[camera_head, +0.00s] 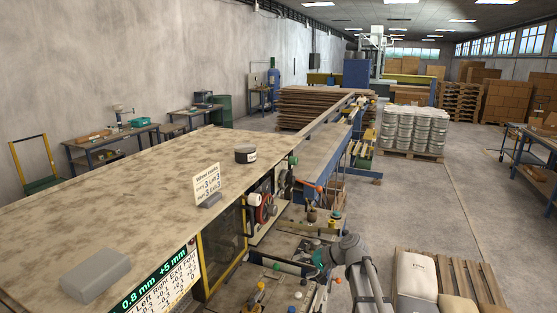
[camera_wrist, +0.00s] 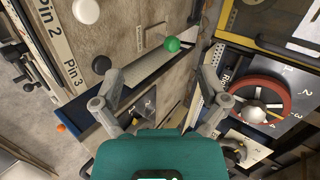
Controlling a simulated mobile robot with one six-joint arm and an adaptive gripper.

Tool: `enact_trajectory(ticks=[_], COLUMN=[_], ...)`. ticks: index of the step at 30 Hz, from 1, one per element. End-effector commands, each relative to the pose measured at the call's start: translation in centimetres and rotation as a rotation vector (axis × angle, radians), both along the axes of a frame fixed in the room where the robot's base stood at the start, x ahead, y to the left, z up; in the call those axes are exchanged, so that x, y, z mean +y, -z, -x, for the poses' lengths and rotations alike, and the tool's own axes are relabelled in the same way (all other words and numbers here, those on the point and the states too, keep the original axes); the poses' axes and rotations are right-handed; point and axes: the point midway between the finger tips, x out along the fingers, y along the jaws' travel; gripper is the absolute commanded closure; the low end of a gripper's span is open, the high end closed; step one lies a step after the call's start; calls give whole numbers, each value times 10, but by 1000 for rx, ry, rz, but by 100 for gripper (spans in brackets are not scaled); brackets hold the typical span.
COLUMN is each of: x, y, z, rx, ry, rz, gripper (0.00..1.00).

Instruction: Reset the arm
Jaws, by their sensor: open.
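My arm (camera_head: 366,275) shows at the lower middle of the head view, in front of the machine's side. In the wrist view my gripper (camera_wrist: 160,82) has a teal body and two grey fingers spread wide apart. Nothing is held between them. A green knob (camera_wrist: 172,44) shows just beyond the fingers, apart from them. A red handwheel (camera_wrist: 258,82) with a white hub lies to the right of the right finger. In the head view the gripper is small and its fingers are hard to make out.
The laminating machine (camera_head: 130,190) has a long mottled top bearing a dark round tin (camera_head: 245,154), a small sign (camera_head: 207,184) and a grey block (camera_head: 96,272). A pallet (camera_head: 482,285) with sacks stands at the lower right. Open floor (camera_head: 415,205) lies beyond the arm.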

Motion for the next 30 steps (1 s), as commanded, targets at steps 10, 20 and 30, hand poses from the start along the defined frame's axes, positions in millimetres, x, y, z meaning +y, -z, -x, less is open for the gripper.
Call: enact_trajectory(ticks=[10,20,30], x=[-29,-66,-92], y=[53,73,76], z=[87,139,171], rx=[36,70,93], ry=[-105,-174,-211], rz=[441,756,945], gripper=[7,7,7])
